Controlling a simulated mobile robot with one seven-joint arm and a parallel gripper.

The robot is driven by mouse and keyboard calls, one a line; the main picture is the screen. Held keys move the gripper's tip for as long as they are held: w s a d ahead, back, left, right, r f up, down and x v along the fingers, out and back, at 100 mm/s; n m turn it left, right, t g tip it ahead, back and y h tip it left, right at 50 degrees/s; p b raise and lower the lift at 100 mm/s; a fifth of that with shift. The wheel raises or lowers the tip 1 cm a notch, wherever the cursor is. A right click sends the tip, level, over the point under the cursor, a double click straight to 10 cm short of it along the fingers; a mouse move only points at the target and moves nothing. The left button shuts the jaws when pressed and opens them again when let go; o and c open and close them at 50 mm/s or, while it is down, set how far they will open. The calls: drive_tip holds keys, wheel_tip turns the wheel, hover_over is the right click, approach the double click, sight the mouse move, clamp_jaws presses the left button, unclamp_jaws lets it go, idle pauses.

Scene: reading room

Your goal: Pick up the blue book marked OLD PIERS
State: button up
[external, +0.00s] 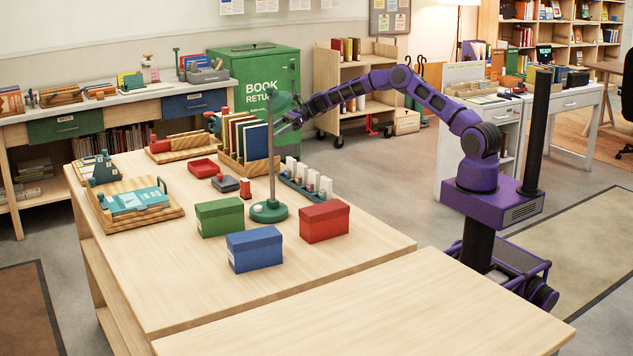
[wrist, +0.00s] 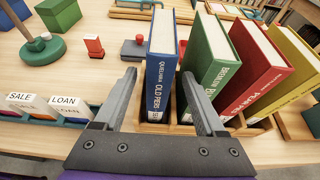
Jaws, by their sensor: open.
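In the wrist view the blue book marked OLD PIERS (wrist: 160,70) stands upright, spine towards me, at the left end of a row in a wooden rack. In the external view the blue book (external: 257,142) is at the near end of the wooden rack (external: 240,172). My gripper (wrist: 159,75) is open. One finger is left of the blue book; the other is on its right, by the green book (wrist: 212,65). I cannot tell whether either touches. In the external view my gripper (external: 283,125) is partly hidden behind the green lamp (external: 271,211).
A red book (wrist: 250,75) and a yellow book (wrist: 294,60) stand further right in the rack. Green (external: 219,217), blue (external: 254,250) and red (external: 324,222) boxes stand near the lamp.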

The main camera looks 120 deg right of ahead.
sight(244, 152)
drive_tip(key=x, duration=0.6)
drive_tip(key=shift+w+f+b, duration=0.1)
drive_tip(key=shift+f+b, duration=0.3)
clamp_jaws()
drive_tip(key=shift+r, duration=0.1)
